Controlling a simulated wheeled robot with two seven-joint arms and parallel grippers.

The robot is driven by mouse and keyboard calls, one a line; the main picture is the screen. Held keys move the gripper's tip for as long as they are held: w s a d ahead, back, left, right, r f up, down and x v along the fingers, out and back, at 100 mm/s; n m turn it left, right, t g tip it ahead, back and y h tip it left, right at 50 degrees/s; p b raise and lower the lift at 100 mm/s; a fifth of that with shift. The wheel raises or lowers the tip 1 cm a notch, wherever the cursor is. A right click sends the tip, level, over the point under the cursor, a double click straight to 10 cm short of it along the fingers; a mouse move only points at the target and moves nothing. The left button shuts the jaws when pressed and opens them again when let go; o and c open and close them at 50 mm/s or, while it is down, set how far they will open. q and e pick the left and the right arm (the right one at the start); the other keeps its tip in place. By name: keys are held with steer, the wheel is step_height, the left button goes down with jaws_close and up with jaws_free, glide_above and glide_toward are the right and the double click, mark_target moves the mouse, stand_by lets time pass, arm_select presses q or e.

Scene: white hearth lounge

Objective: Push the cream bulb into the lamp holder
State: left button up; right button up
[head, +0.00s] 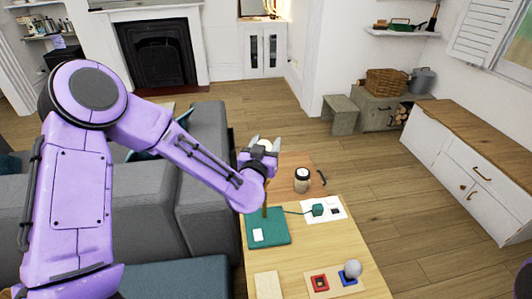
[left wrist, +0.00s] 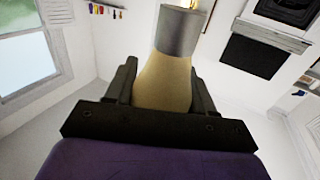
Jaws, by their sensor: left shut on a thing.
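My left gripper (head: 263,146) is raised above the far left part of the table, with its fingers pointing up and away. It is shut on the cream bulb (head: 265,144), which shows only as a small pale patch between the fingers. In the left wrist view the bulb (left wrist: 165,85) sits between the two dark fingers, with its grey metal cap (left wrist: 181,30) facing away from the palm. A teal base (head: 281,228) with a white patch and a thin brown post stands below my wrist. I cannot make out the lamp holder for certain; my arm covers the post's top. My right gripper is out of view.
A dark cable runs from the teal base to a teal block (head: 317,210) on a white plate. A jar (head: 302,181) stands behind. Nearer are a red socket-like piece (head: 320,283) and a grey ball (head: 352,268) on a blue piece. A grey sofa (head: 205,150) borders the table's left.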

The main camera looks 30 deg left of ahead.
arm_select(q)
steer(key=s+r, duration=0.1)
steer(key=s+d+r, duration=0.1)
steer(key=r, duration=0.1)
steer(key=s+r, duration=0.1)
steer(key=shift+s+d+r, duration=0.1)
steer(key=shift+d+r, duration=0.1)
steer(key=shift+d, duration=0.1)
steer(key=s+d+r+p, duration=0.4)
steer(key=s+p, duration=0.4)
steer(key=p, duration=0.4)
steer(key=w+a+f+m+h+b, duration=0.2)
steer(key=w+f+m+h+b, duration=0.1)
steer(key=w, duration=0.3)
steer(key=w+a+f+m+h+b, duration=0.3)
steer(key=w+h+b, duration=0.1)
steer(key=w+h, duration=0.2)
steer(key=shift+w+b, duration=0.3)
